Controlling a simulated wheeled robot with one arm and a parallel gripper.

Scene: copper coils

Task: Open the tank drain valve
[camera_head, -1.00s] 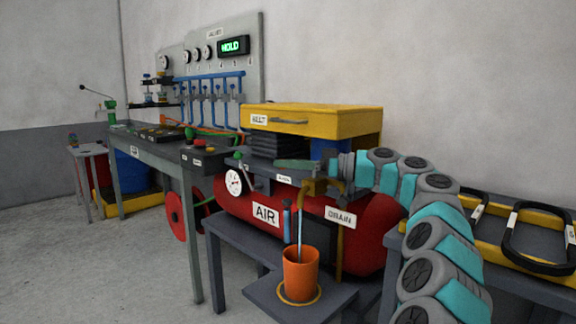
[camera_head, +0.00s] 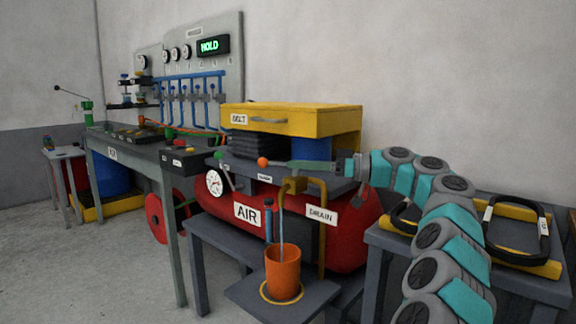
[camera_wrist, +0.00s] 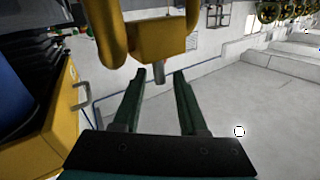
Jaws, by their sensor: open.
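The red tank (camera_head: 350,245) carries AIR and DRAIN (camera_head: 321,213) labels. A yellow drain pipe (camera_head: 290,187) bends down in front of it; its block (camera_wrist: 160,40) fills the top of the wrist view. A thin pale blue line, like a stream, runs from the pipe into an orange cup (camera_head: 283,275). An orange ball knob (camera_head: 262,161) shows just left of my gripper (camera_head: 286,164). In the wrist view my gripper (camera_wrist: 156,76) has its dark green fingers apart, with a small grey stub (camera_wrist: 160,73) between their tips. How the knob joins the valve is unclear.
A yellow drawer unit (camera_head: 290,119) stands above and behind my gripper. A round gauge (camera_head: 214,183) and a green-knobbed lever (camera_head: 222,166) are left of the knob. A table with black handles (camera_head: 517,230) is at the right.

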